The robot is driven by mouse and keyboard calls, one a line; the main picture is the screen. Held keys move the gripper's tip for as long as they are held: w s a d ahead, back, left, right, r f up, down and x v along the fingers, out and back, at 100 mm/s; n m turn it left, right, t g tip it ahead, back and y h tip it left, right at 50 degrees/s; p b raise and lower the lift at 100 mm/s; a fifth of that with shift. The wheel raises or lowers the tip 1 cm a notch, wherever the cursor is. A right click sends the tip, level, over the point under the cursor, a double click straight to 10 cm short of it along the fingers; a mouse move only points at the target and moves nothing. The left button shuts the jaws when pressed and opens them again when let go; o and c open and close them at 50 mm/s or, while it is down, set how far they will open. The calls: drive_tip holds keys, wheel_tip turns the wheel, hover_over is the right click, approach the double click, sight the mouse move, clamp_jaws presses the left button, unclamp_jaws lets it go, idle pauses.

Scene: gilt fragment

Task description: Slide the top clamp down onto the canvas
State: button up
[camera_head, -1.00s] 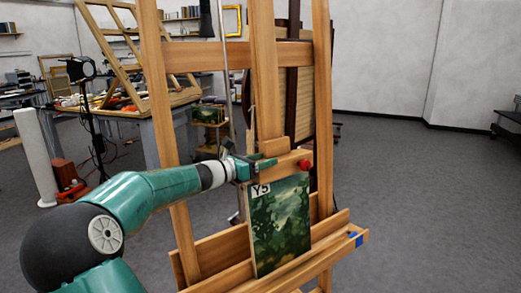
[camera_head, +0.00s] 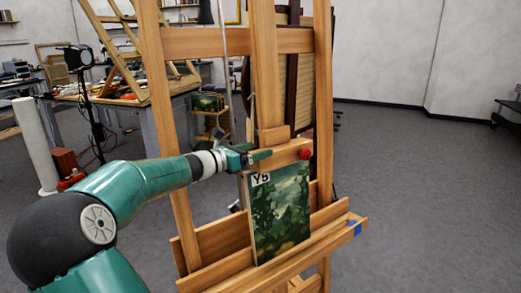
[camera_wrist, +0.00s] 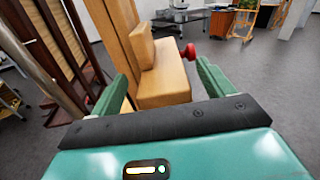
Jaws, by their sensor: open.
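The top clamp (camera_head: 292,152) is a wooden block with a red knob (camera_head: 305,154) on the easel's central mast. It sits just above the upper edge of the canvas (camera_head: 280,210), a green landscape painting marked "Y5". I cannot tell whether clamp and canvas touch. My gripper (camera_head: 262,156) is at the clamp's left end. In the wrist view, my gripper (camera_wrist: 162,75) is open, with one green finger on each side of the wooden clamp (camera_wrist: 165,88) and gaps visible. The red knob (camera_wrist: 189,52) shows beyond the block. The canvas is hidden in the wrist view.
The easel's left upright (camera_head: 160,110) stands close beside my arm. The lower ledge (camera_head: 290,255) bears the canvas. A cluttered workbench (camera_head: 120,98) and a lamp stand (camera_head: 90,105) are behind to the left. The floor to the right (camera_head: 430,200) is clear.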

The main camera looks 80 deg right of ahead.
drive_tip(key=v, duration=1.1)
drive_tip(key=w+a+f+m+t+y, duration=0.3)
drive_tip(key=w+a+f+t, duration=0.1)
drive_tip(key=a+f, duration=0.35)
drive_tip(key=w+a+f+m+t+y, duration=0.25)
drive_tip(key=a+f+t, duration=0.3)
drive_tip(key=a, duration=0.35)
drive_tip(key=a+r+m+t+y, duration=0.2)
drive_tip(key=a+m+t+y, duration=0.4)
drive_tip(key=a, duration=2.9)
drive_tip(key=shift+t+y, duration=0.95)
drive_tip(key=shift+y, duration=0.1)
drive_tip(key=shift+w, duration=0.1)
drive_tip(key=c, duration=0.9)
drive_tip(key=shift+c, duration=0.3)
